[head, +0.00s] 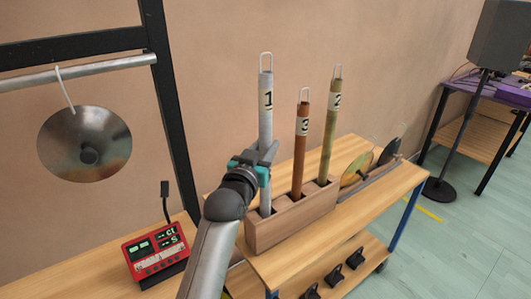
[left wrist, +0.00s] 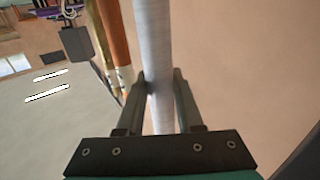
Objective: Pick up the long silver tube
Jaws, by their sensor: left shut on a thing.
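The long silver tube (head: 266,117) stands upright in a wooden holder (head: 290,219), with the number 1 on its label and a wire loop on top. My left gripper (head: 262,162) is shut on the tube at about its middle height. In the left wrist view the silver tube (left wrist: 154,60) runs between the two fingers (left wrist: 162,88). The tube's lower end is in or at the holder; its very bottom is hidden. My right gripper is not in view.
A copper tube (head: 300,150) labelled 3 and a greenish-brown tube (head: 331,125) labelled 2 stand close to the right in the same holder. A wooden cart (head: 390,190) carries the holder and round discs (head: 357,168). A hanging metal disc (head: 84,143) and a red device (head: 155,255) are at left.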

